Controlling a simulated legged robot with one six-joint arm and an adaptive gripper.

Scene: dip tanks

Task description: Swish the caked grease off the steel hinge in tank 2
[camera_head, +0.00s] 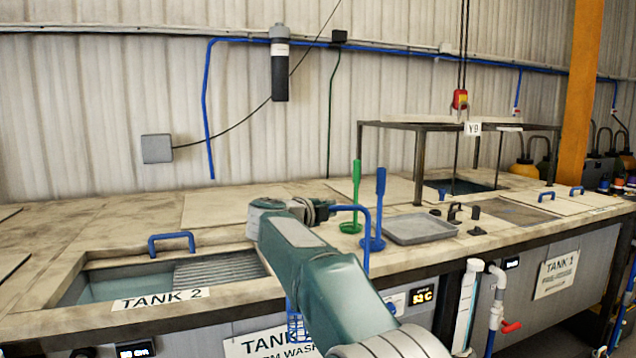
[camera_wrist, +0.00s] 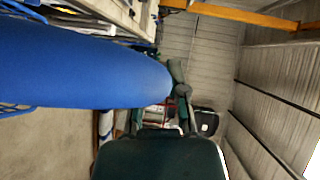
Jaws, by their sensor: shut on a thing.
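Tank 2's opening (camera_head: 125,283) is at the left of the bench in the head view, with liquid in it, a ribbed grey surface (camera_head: 215,270) at its right side and a "TANK 2" label on its front rim. My gripper (camera_head: 322,209) is above the bench to the right of the tank, shut on a blue bent handle (camera_head: 366,235). Blue mesh of a basket (camera_head: 293,322) shows low beside my arm, in front of the bench; my arm hides most of it. The blue handle (camera_wrist: 85,70) fills the left of the wrist view, beside my gripper (camera_wrist: 180,85). I cannot see the steel hinge.
A blue lid handle (camera_head: 171,240) stands behind tank 2. A green upright tool (camera_head: 356,195), a blue upright tool (camera_head: 380,205) and a grey tray (camera_head: 420,229) are right of my gripper. A dark frame (camera_head: 420,165) stands over the far tank. The back left bench top is clear.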

